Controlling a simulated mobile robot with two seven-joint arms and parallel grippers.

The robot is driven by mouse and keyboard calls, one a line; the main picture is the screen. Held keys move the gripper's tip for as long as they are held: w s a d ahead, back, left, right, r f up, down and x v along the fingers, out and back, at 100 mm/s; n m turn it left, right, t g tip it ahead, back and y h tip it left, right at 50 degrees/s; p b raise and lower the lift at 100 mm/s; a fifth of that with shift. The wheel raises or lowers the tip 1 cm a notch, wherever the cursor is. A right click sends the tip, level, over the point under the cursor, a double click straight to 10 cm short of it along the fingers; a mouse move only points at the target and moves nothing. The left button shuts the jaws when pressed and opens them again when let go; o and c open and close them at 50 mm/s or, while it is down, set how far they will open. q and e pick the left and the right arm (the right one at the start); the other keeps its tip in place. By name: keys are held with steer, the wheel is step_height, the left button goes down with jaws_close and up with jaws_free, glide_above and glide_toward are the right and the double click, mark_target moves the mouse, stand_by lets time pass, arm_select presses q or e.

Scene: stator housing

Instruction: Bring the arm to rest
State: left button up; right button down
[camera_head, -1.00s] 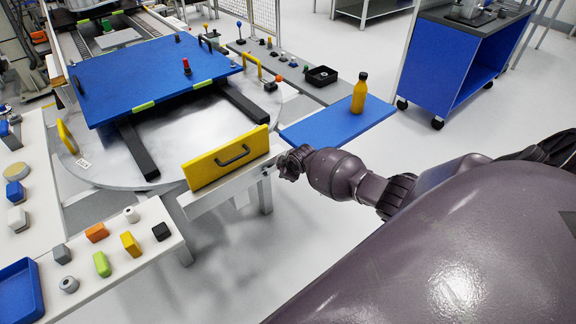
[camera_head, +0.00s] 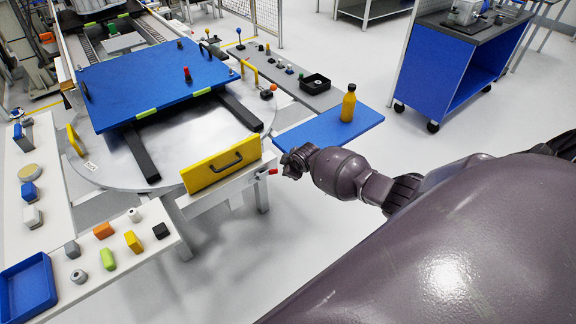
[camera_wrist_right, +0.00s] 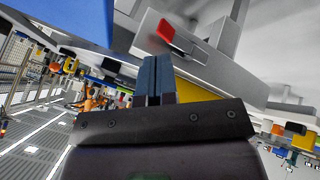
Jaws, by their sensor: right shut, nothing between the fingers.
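My right arm (camera_head: 450,230) reaches in from the right in the head view. Its gripper (camera_head: 290,163) is just right of the end of a white bench with a yellow panel (camera_head: 222,165). In the right wrist view the two dark fingers (camera_wrist_right: 155,78) are side by side, shut, with nothing between them. A small red lever (camera_head: 268,172) on the bench end is close to the gripper, with a gap between them; it also shows in the right wrist view (camera_wrist_right: 172,37). My left gripper is not in view.
A blue shelf (camera_head: 310,134) with an orange bottle (camera_head: 348,104) lies just behind my right gripper. A round metal table (camera_head: 105,178) carries a large blue plate (camera_head: 155,75). A blue cart (camera_head: 460,68) stands at the back right. The floor between is clear.

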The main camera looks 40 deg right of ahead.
stand_by(0.3)
steer(key=shift+r, duration=0.1)
steer(key=w+a+r+m+t+y, duration=0.15)
steer(key=a+r+t, duration=0.25)
steer(key=a+r, duration=0.6)
steer(key=s+a+m+t+y+b, duration=0.1)
steer(key=s+a, duration=0.3)
steer(key=s, duration=0.2)
steer(key=s+a+m+t, duration=0.1)
steer(key=s+a, duration=0.2)
steer(key=s, duration=0.3)
steer(key=s+f+m+g+h, duration=0.1)
steer(key=s+f, duration=0.2)
steer(key=s, duration=0.7)
steer(key=s+d+f+m+h+b, duration=0.1)
steer(key=s+f+m, duration=0.1)
steer(key=s, duration=0.8)
steer(key=shift+f+g, duration=0.4)
steer(key=shift+f, duration=0.45)
